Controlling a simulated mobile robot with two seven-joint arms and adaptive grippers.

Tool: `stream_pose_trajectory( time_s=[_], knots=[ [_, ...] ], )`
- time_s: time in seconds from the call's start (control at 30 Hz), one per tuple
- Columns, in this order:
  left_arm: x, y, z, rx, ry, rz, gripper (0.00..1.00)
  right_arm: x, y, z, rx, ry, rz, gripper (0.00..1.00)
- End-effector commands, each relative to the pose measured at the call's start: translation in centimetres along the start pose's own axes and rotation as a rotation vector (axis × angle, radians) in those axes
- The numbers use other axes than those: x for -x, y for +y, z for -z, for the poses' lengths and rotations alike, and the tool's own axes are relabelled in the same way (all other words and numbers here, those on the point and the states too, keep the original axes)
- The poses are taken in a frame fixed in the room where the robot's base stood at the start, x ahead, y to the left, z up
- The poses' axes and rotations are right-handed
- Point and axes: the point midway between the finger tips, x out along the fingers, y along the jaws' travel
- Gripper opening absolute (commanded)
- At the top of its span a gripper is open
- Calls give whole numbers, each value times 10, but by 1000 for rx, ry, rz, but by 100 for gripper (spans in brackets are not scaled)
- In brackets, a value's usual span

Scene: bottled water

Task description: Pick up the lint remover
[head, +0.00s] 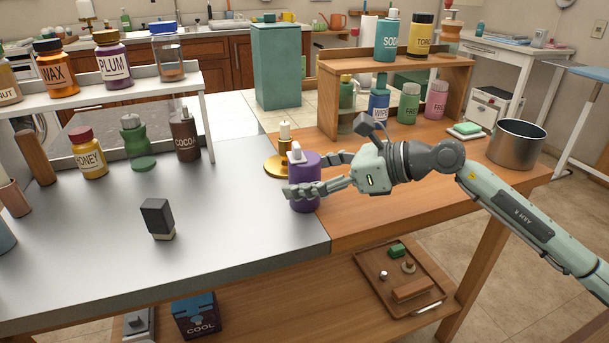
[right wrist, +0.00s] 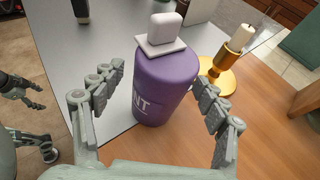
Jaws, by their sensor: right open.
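A purple canister (head: 305,199) with a label ending in "NT" stands upright on the grey bench top near its right edge. It also shows in the right wrist view (right wrist: 166,88). A small white block on a flat pale plate (right wrist: 166,30) sits on its top. I cannot tell for sure whether this or the canister is the lint remover. My right gripper (right wrist: 158,80) is open, its fingers on either side of the canister below the white block. I see no clear contact. Part of my left gripper (right wrist: 22,90) appears at the left of the right wrist view; its opening is unclear.
A brass candle holder (head: 277,168) stands close behind the canister. A black block with a beige base (head: 158,219) stands on the open grey surface to the left. Bottles and a shelf (head: 110,92) line the left back. A metal pot (head: 517,145) stands at right.

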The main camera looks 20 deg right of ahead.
Motion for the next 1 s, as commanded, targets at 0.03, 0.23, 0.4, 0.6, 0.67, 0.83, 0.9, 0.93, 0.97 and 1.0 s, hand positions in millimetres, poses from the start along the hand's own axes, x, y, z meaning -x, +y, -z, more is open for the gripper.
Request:
stream_pose_trajectory(
  time_s=[0.03,0.23,0.4,0.6,0.67,0.83,0.9,0.93,0.97,1.0],
  knots=[
    [-1,0,0,1,0,-1,72,-2,0,-1,0,0,1,74],
    [-2,1,0,1,1,-2,72,-4,0,1,1,1,1,74],
    [-2,1,0,1,0,-1,72,-4,0,1,0,1,1,55],
    [-2,1,0,1,0,-1,72,-3,0,1,0,1,0,30],
    [-1,1,0,1,0,-1,72,-3,0,1,0,1,0,23],
    [-1,1,0,1,0,-1,72,-3,0,0,1,-1,1,15],
    [-1,1,0,1,0,-1,72,-3,0,0,1,-1,1,15],
    [-1,1,0,1,0,-1,72,-3,0,0,1,-1,1,15],
    [-1,1,0,1,0,-1,72,-3,0,-1,1,-1,1,15],
    [-1,1,0,1,0,-1,72,-3,0,-2,2,-1,1,15]
  ],
)
